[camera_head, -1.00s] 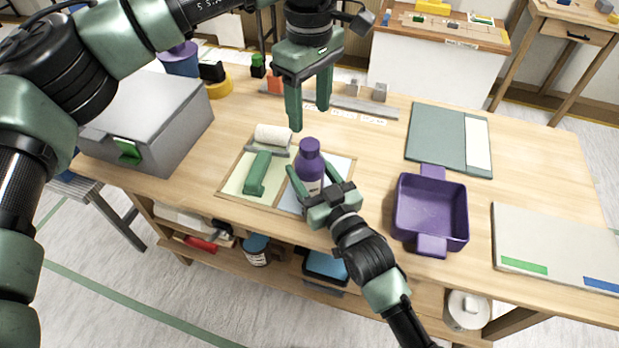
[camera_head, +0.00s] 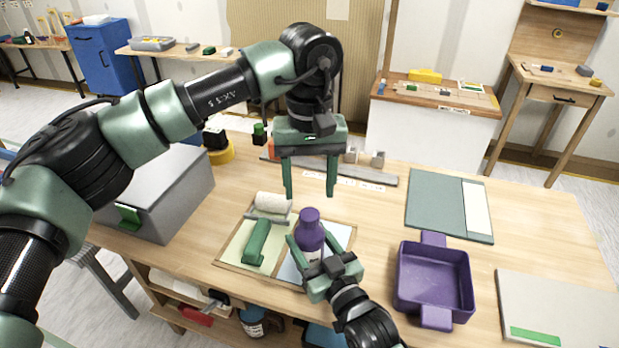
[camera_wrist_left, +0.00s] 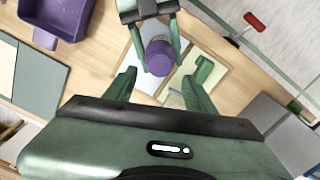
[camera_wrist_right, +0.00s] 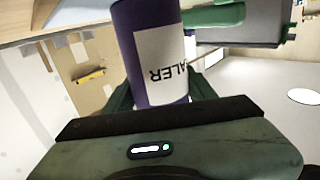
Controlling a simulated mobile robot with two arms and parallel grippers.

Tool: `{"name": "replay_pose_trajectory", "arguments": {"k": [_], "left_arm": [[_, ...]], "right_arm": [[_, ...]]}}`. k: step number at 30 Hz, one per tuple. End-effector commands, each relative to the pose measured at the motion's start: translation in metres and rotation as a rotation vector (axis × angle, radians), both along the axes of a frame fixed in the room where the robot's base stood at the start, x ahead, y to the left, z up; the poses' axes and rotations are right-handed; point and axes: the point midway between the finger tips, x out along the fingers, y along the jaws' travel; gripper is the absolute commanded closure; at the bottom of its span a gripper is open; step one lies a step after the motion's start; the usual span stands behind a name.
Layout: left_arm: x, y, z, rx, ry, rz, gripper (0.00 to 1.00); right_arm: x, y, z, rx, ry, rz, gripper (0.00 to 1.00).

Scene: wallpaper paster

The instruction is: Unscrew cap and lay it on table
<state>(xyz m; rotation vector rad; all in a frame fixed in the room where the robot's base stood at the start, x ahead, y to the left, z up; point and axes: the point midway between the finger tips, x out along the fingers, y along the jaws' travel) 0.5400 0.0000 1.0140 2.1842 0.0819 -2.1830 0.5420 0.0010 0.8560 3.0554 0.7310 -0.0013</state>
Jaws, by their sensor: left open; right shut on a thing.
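A purple bottle (camera_head: 311,238) with a white label and a purple cap (camera_head: 309,215) stands upright near the middle of the table. My right gripper (camera_head: 308,251) is shut on the bottle's body from the front. The bottle fills the upper middle of the right wrist view (camera_wrist_right: 152,50), its label reading partly "ALER". My left gripper (camera_head: 310,193) is open and empty, above and behind the cap, fingers pointing down. In the left wrist view the cap (camera_wrist_left: 160,56) shows beyond and between the open fingers, apart from them. The cap appears seated on the bottle.
The bottle stands at a two-toned mat (camera_head: 236,243) with a green-handled tool (camera_head: 257,242) and a white roller (camera_head: 272,203). A purple tray (camera_head: 436,276) stands to the right, a grey box (camera_head: 160,200) to the left. Bare table (camera_head: 375,225) lies between mat and tray.

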Motion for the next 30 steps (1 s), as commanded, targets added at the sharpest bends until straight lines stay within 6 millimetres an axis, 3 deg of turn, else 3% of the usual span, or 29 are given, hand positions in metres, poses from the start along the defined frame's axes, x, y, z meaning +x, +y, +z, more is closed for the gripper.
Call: {"name": "replay_pose_trajectory", "arguments": {"k": [6,12,24,30], "left_arm": [[-0.001,0.0,-0.036,0.0,0.003,0.003,0.45],[-0.001,0.0,-0.06,0.0,0.003,0.004,0.45],[0.0,0.0,-0.068,0.0,0.0,0.005,0.45],[0.0,0.0,-0.067,0.0,0.001,0.005,1.0]], "right_arm": [[0.0,0.0,0.001,0.001,-0.002,0.0,1.0],[0.0,0.0,0.001,0.001,-0.002,0.0,1.0],[0.0,0.0,0.001,0.001,-0.002,0.0,1.0],[0.0,0.0,0.001,0.001,-0.002,0.0,1.0]]}}
